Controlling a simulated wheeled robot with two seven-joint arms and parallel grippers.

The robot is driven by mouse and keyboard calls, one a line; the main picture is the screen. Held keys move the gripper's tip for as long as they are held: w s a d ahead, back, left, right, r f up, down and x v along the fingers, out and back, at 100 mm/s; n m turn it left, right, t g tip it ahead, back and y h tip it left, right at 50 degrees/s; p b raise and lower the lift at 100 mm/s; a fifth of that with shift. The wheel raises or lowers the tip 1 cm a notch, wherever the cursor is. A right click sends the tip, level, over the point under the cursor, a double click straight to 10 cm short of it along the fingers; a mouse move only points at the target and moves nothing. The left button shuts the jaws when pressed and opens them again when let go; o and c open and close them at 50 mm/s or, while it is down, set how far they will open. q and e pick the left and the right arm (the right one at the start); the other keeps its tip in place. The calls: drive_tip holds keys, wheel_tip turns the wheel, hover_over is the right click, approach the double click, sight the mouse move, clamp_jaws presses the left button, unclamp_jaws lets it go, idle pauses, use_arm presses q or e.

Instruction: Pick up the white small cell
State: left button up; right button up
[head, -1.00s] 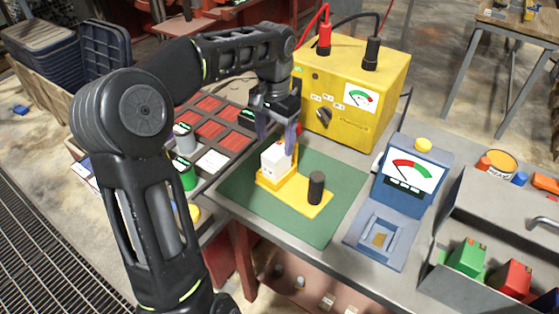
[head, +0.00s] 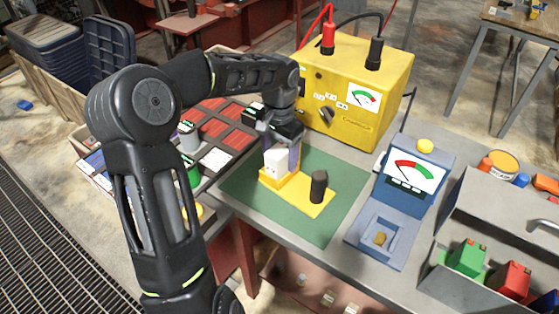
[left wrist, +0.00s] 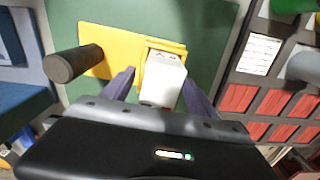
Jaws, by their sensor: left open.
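The white small cell (head: 277,162) stands upright in the square holder of a yellow fixture (head: 308,201) on a green mat (head: 237,187). A dark cylindrical post (head: 318,186) rises from the fixture's other end. My left gripper (head: 282,152) is at the cell, its purple-grey fingers pointing down. In the left wrist view my left gripper (left wrist: 153,92) is open, with the white cell (left wrist: 162,80) between or just beyond its two fingers. Contact with the cell cannot be told. My right gripper is not seen.
A yellow charger box (head: 362,85) with red and black leads stands close behind the gripper. A blue meter (head: 415,175) is to the right, with a grey case (head: 500,225) beyond it. A sectioned tray (head: 225,137) of cells lies left.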

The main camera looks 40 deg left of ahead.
use_arm(q)
drive_tip(key=shift+f, duration=0.65)
drive_tip(key=shift+c, duration=0.2)
clamp_jaws()
idle(0.4)
idle(0.4)
